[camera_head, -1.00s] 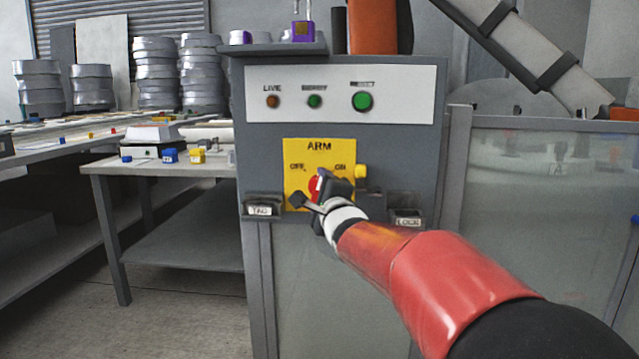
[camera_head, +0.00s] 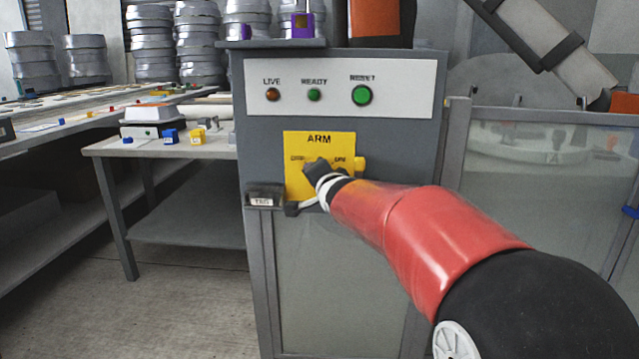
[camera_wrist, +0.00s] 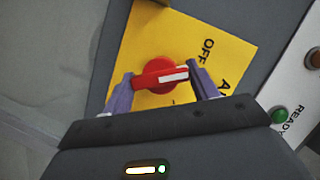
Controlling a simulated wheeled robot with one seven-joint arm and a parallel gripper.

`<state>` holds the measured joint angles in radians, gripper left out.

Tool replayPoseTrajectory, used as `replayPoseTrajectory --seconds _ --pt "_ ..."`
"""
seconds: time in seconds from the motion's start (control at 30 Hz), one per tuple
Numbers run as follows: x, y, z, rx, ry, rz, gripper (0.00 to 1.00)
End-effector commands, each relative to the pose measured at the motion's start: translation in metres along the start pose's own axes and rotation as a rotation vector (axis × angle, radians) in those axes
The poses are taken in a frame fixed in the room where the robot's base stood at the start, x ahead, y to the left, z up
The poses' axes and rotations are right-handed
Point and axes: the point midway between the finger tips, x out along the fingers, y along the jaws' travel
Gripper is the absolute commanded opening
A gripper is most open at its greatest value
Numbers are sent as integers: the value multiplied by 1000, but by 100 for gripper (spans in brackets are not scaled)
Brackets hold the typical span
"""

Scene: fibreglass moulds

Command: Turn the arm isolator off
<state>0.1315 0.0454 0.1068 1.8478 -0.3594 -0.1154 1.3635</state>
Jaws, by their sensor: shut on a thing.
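The arm isolator is a yellow plate (camera_head: 300,143) marked ARM, OFF and ON on a grey cabinet. Its red rotary handle (camera_wrist: 150,78) has a white stripe and shows in the wrist view. The stripe points to the OFF side of straight up, short of the OFF word. My gripper (camera_wrist: 163,88) is shut on the handle, with one purple finger at each end. In the head view my gripper (camera_head: 314,172) covers the handle and part of the plate. The ON word is mostly hidden in the wrist view.
A TAG box (camera_head: 265,197) juts out just left and below the plate. A yellow knob (camera_head: 360,164) sticks out at its right. LIVE, READY and RESET lights (camera_head: 361,95) are above. A workbench (camera_head: 190,148) stands left and a clear-panelled guard (camera_head: 530,220) right.

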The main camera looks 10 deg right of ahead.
Motion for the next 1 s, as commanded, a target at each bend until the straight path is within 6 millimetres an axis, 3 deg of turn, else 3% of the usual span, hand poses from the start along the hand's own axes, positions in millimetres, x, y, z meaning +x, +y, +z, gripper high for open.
replayPoseTrajectory --seconds 1.0 --pt "1 1 3 -167 -3 67 36"
